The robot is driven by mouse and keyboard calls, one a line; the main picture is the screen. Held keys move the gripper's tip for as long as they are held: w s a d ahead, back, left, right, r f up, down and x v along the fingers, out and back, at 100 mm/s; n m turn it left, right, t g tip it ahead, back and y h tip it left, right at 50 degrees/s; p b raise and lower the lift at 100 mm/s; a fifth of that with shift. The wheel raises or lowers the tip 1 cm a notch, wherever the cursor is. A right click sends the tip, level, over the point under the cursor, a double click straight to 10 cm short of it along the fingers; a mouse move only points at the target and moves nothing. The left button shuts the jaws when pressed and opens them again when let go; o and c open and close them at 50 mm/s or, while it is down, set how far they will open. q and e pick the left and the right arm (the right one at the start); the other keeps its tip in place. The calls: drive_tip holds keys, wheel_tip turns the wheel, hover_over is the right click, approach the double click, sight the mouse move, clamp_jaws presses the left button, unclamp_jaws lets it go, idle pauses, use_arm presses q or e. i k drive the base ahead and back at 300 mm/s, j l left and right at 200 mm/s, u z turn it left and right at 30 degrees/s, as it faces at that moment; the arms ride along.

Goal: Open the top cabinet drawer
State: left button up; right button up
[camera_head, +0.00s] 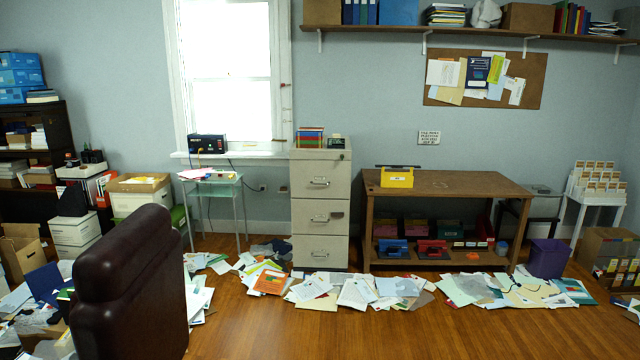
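A beige filing cabinet (320,208) with three stacked drawers stands against the back wall, just left of a wooden workbench. Its top drawer (320,180) looks closed, with a small handle (320,183) at the middle of its front. The middle and bottom drawers also look closed. Several coloured books and a small dark item sit on top of the cabinet. Neither of my grippers shows in the head view.
Papers (356,293) lie strewn across the floor in front of the cabinet and workbench (450,184). A dark leather chair (130,285) stands at the near left. A small glass table (212,188) is left of the cabinet. The wooden floor (400,335) at the near middle is clear.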

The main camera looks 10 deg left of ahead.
sight(309, 178)
drive_tip(key=i+u, duration=0.25)
drive_tip(key=i, duration=5.05)
drive_tip(key=j+u, duration=0.05)
drive_tip(key=j, duration=0.05)
